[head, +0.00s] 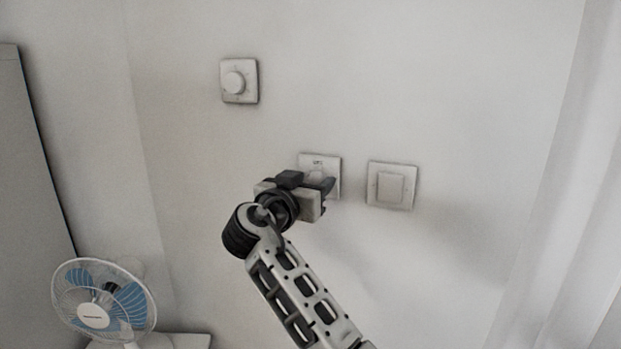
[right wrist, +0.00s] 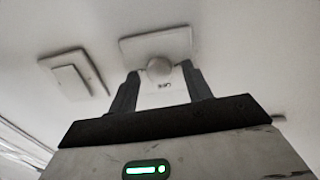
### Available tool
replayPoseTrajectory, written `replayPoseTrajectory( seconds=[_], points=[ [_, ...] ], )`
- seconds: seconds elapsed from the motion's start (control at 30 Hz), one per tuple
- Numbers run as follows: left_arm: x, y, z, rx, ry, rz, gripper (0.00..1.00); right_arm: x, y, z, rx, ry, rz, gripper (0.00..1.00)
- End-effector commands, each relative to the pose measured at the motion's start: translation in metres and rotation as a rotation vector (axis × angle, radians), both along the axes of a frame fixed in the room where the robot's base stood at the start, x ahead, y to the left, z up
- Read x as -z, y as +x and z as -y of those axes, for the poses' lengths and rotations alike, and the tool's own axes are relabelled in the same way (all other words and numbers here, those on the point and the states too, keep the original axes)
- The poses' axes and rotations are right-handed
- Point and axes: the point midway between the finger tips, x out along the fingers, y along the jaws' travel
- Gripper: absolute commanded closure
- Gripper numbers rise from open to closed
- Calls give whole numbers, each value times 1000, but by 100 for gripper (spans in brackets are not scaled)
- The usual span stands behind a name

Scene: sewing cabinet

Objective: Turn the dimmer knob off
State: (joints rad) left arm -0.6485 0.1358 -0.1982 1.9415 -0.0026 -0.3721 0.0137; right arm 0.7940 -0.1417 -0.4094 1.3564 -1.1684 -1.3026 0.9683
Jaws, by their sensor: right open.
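A white square wall plate (head: 333,163) with small dark lettering is partly hidden behind my right gripper (head: 308,182). In the right wrist view a round knob (right wrist: 158,68) stands out from this plate (right wrist: 183,40), between the two dark fingers. The fingers are open, one on each side of the knob; I cannot tell whether they touch it. The lettering below the knob appears upside down there. Another plate with a larger round dial (head: 234,82) is higher on the wall to the left. My left gripper is not in view.
A flat square rocker switch (head: 391,187) is just right of the middle plate; it also shows in the right wrist view (right wrist: 72,80). A blue-bladed fan (head: 104,298) stands at lower left. A pale curtain (head: 575,190) hangs at the right. The wall between is bare.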

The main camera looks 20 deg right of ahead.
Motion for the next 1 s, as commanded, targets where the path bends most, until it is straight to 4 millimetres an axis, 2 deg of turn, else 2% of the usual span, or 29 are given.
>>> replayPoseTrajectory(
  seconds=[0.17,0.2,0.33,0.37,0.67,1.0],
  points=[
    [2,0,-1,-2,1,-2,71,1,0,0,0,0,0,51],
    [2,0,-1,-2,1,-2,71,0,0,0,0,0,0,56],
    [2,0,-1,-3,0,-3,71,0,0,0,0,0,0,92],
    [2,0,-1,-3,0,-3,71,0,0,0,0,0,0,95],
    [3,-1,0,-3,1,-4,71,1,0,0,1,-18,-15,95],
    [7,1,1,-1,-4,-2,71,2,0,0,2,-169,-135,95]
  ],
)
